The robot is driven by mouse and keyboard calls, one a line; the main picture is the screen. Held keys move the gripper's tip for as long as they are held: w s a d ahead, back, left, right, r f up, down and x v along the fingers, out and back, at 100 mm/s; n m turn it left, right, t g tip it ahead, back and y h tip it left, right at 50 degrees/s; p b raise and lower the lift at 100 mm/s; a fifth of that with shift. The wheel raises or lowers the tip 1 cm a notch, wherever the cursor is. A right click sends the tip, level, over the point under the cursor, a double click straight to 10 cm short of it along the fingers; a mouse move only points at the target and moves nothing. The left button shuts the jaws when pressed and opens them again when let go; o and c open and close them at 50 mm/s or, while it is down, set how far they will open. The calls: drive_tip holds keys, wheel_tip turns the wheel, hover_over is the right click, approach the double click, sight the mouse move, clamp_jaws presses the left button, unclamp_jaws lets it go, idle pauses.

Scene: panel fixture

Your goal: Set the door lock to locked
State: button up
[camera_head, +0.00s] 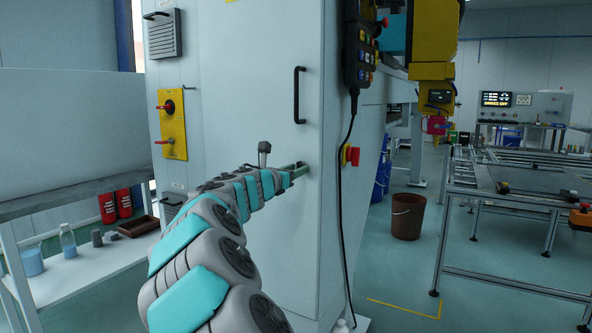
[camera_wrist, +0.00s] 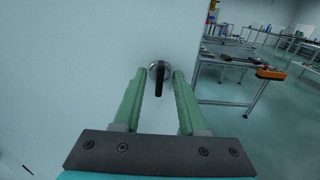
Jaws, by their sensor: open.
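The door lock (camera_wrist: 159,72) is a round silver disc with a black lever on a pale cabinet door (camera_head: 255,90). In the wrist view the lever points down, nearly vertical. My gripper (camera_wrist: 159,78) is open, with one green finger on each side of the lever. Whether the fingers touch it I cannot tell. In the head view my gripper (camera_head: 300,167) reaches the door near its right edge, and it mostly hides the lock there.
A black door handle (camera_head: 298,95) sits above. A control pendant (camera_head: 360,45) hangs at the right with its cable, near a red and yellow switch (camera_head: 350,155). A yellow panel with red switches (camera_head: 172,125) is at the left. A shelf bench (camera_head: 90,275) stands left of the cabinet.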

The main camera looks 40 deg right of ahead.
drive_tip(key=shift+d, duration=0.1)
clamp_jaws()
idle(0.3)
